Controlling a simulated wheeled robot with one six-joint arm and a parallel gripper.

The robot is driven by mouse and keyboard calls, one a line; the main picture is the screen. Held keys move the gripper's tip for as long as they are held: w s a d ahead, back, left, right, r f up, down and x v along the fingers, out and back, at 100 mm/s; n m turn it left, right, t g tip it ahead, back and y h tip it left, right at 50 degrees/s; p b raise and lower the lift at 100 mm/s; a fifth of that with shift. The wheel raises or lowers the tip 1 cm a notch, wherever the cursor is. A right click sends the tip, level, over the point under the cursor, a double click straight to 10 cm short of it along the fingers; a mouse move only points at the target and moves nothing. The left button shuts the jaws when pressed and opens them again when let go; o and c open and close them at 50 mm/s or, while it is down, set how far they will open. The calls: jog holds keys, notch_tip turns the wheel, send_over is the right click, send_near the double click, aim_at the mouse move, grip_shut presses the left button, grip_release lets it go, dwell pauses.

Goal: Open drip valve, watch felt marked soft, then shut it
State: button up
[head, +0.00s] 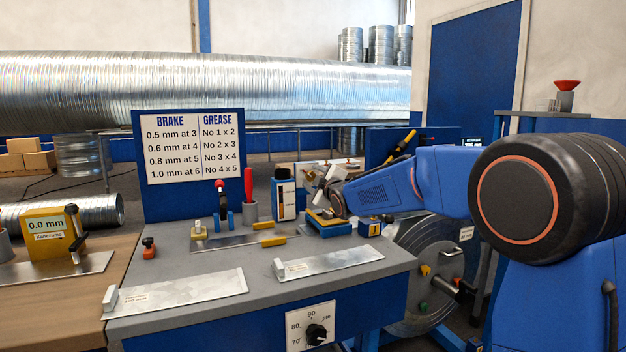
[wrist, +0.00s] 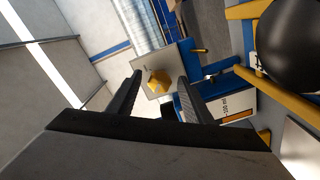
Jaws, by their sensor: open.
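My gripper (head: 326,186) is open and empty above the back right of the grey bench. In the wrist view its two dark fingers (wrist: 160,78) stand apart. A yellow faceted knob on a pale plate (wrist: 178,60) appears between and beyond them, perhaps the drip valve; I cannot tell whether it is open or shut. I cannot make out a felt marked soft.
A red-handled tool stands in a grey cup (head: 250,211). A brake and grease chart (head: 188,148) stands behind. Two metal sheets (head: 178,306) (head: 328,262) lie on the bench front. A dial (head: 312,328) is on the bench's front panel.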

jog(key=shift+w+a, duration=0.1)
jog(key=shift+w, duration=0.1)
jog(key=c, duration=1.1)
jog(key=shift+o, duration=0.2)
jog(key=shift+m, duration=0.3)
jog(key=m, duration=1)
jog(key=shift+f, duration=0.1)
jog(key=shift+m, duration=0.3)
